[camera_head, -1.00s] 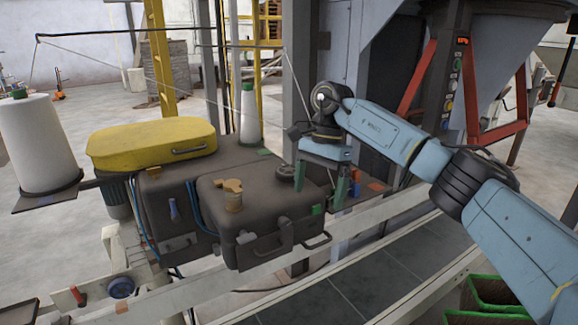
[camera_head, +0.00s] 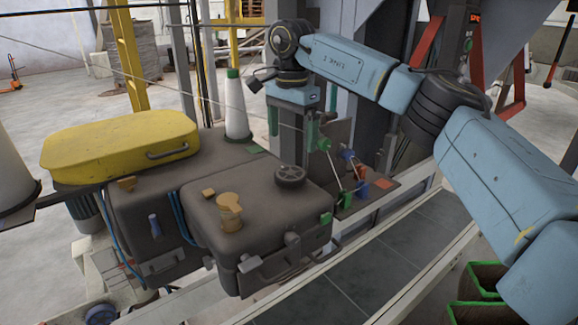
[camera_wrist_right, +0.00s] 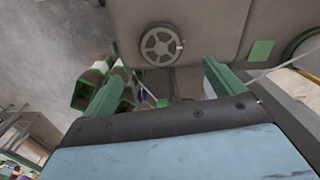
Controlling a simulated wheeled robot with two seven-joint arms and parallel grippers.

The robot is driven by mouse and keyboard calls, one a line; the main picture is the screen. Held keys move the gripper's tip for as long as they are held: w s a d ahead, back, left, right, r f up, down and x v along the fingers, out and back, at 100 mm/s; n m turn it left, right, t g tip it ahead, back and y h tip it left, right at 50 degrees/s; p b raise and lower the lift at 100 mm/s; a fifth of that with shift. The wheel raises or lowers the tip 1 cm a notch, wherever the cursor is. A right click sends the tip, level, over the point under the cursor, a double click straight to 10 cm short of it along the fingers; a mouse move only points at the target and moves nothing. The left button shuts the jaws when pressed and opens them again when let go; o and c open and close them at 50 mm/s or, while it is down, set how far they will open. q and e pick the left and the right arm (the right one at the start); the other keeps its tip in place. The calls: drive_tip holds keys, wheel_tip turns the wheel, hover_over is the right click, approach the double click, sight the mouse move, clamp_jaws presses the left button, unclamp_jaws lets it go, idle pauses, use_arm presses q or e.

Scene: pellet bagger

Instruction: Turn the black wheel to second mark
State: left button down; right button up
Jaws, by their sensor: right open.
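The black wheel (camera_head: 290,176) is a small spoked handwheel on top of the dark machine housing (camera_head: 262,190), near its back right corner. In the right wrist view the wheel (camera_wrist_right: 161,45) lies ahead of the fingers, near the top, with a small light spot on its right rim. I cannot make out any marks. My right gripper (camera_head: 292,127) points down, open and empty, above the wheel in the head view and apart from it. Its green fingers (camera_wrist_right: 165,70) stand wide apart in the wrist view. My left gripper is not in view.
A brass-coloured fitting (camera_head: 230,208) stands on the housing left of the wheel. A yellow cover (camera_head: 120,145) and a white cone with a green top (camera_head: 235,110) are behind left. Thin levers with coloured ends (camera_head: 335,175) stand just right of the housing. A rail (camera_head: 385,290) runs in front.

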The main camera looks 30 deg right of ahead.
hover_over(291, 173)
wheel_tip(291, 173, down, 4)
drive_tip(key=shift+s+d+f, duration=0.1)
wheel_tip(291, 173, down, 5)
drive_tip(key=shift+r+p, duration=0.15)
drive_tip(key=shift+p, duration=0.5)
drive_tip(key=shift+f, duration=0.3)
drive_tip(key=shift+c, duration=0.4)
drive_tip(key=c, duration=0.9)
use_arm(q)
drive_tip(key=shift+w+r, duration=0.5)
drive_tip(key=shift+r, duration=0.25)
